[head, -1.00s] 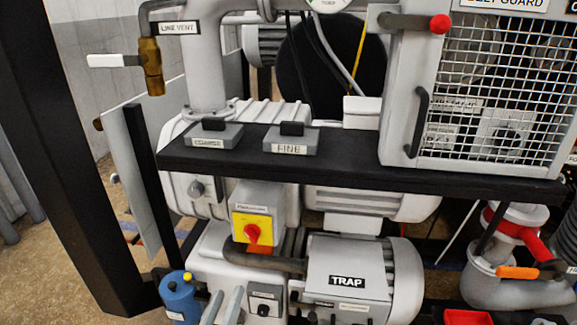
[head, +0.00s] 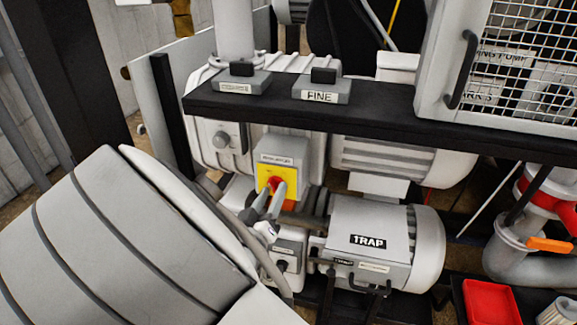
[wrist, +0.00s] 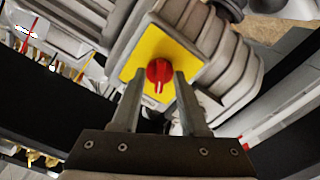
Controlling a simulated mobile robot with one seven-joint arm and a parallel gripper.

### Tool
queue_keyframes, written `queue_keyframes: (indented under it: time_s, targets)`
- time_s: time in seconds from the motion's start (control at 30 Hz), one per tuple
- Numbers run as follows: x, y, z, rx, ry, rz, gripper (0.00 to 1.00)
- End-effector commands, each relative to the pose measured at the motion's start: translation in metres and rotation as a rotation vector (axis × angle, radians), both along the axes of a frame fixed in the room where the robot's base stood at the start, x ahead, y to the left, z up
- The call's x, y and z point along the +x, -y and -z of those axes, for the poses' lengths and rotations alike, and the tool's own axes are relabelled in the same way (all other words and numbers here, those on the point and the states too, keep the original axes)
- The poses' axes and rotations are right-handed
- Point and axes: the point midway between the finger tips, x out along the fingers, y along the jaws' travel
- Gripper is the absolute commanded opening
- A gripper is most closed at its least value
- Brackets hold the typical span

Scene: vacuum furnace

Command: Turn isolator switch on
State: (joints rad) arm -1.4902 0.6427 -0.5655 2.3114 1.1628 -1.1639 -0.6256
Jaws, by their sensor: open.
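The isolator switch (head: 265,172) is a grey box with a yellow plate and a red rotary knob (wrist: 159,74). In the head view it sits below the black shelf, left of the pump marked TRAP, and its label is too small to read surely. My gripper (head: 268,192) is in front of the plate, its fingertips overlapping the knob in the picture. In the wrist view my gripper (wrist: 157,78) is open, with one finger on each side of the knob. The knob's white mark points down towards the gripper. Whether the fingers touch the knob, I cannot tell.
The black shelf (head: 400,125) runs just above the switch and carries two small grey boxes, one marked FINE (head: 321,90). The TRAP unit (head: 372,240) stands close on the right. A red tray (head: 490,303) and orange-handled valve (head: 550,244) are at the lower right.

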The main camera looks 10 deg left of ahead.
Motion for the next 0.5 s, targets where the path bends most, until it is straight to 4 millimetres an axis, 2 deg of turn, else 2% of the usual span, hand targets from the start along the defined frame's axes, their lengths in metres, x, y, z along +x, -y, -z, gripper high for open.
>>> queue_keyframes:
  time_s: [0.1, 0.33, 0.5]
  targets:
    - [-0.0001, 0.0001, -0.0001, 0.000, 0.000, 0.000, 0.44]
    - [-0.0003, 0.0001, 0.0000, 0.000, 0.000, 0.001, 0.02]
    - [-0.0003, 0.0002, 0.0001, 0.000, 0.000, 0.001, 0.00]
